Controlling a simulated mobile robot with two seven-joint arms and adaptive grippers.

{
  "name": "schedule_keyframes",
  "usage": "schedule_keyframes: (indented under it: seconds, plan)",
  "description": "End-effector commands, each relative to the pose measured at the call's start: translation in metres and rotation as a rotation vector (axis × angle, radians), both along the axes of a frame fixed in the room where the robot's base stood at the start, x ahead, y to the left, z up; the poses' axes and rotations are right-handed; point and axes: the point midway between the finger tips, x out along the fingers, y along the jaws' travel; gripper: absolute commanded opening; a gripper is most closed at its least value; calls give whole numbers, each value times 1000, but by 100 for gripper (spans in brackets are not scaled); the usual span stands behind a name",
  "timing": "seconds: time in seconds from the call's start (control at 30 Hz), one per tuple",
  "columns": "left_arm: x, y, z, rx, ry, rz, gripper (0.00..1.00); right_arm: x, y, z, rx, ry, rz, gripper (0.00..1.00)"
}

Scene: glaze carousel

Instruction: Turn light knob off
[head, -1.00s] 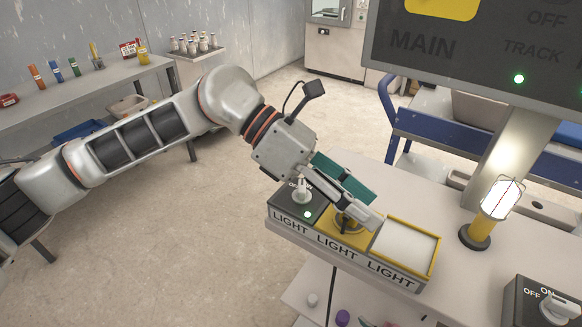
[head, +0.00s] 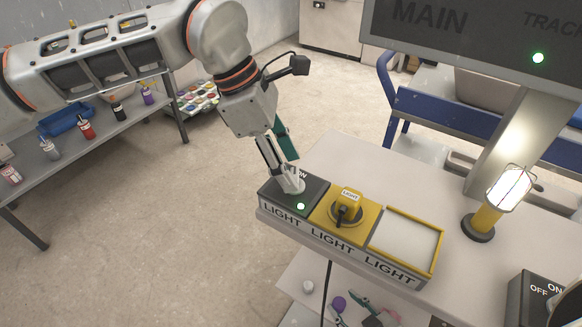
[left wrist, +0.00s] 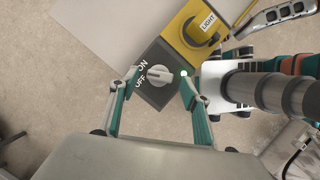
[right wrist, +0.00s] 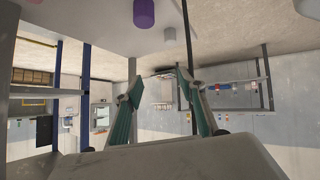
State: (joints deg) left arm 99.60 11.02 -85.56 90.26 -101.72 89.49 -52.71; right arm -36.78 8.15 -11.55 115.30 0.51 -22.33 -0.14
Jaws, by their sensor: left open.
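The light knob (left wrist: 154,76) is a pale grey turn knob on a dark box (left wrist: 160,96) marked ON and OFF, seen in the left wrist view. A small green light (head: 301,206) glows on that box. My left gripper (left wrist: 160,78) is open, with its teal fingers on either side of the knob; I cannot tell whether they touch it. In the head view the left gripper (head: 291,186) hides most of the knob. The lamp (head: 510,188) on its yellow stand is lit. My right gripper (right wrist: 158,90) is open and empty.
A yellow box with a yellow handle (head: 347,207) and a yellow-framed white panel (head: 405,241) adjoin the dark box on the table (head: 345,160). Another dark ON/OFF box (head: 530,300) stands at the lower right. A dark sign (head: 470,40) rises behind the table.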

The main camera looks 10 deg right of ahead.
Motion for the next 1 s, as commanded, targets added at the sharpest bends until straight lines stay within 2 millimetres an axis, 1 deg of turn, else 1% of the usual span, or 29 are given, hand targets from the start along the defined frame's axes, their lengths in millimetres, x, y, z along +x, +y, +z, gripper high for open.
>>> schedule_keyframes:
  seconds: [0.1, 0.2, 0.47, 0.57, 0.6, 0.63, 1.0]
  plan:
    - [-2, -4, -11, 0, 1, 0, 47, 2, 0, 1, 0, -4, 0, 40]
    - [-2, -6, -15, -1, 0, 0, 47, 5, 0, 3, 1, -10, -1, 40]
    - [-2, -7, -15, -1, -1, 0, 47, 13, 0, 8, 0, -25, -2, 40]
    - [-2, -7, -15, -1, -1, 0, 24, 13, 0, 8, 0, -25, -2, 40]
    - [-2, -7, -15, -1, -1, 0, 13, 13, 0, 8, 0, -25, -2, 40]
    - [-2, -7, -15, -1, -1, 0, 9, 13, -1, 8, 0, -24, -2, 40]
    - [-2, -6, -14, -1, -2, 34, 9, 6, -1, 7, 1, -13, -5, 40]
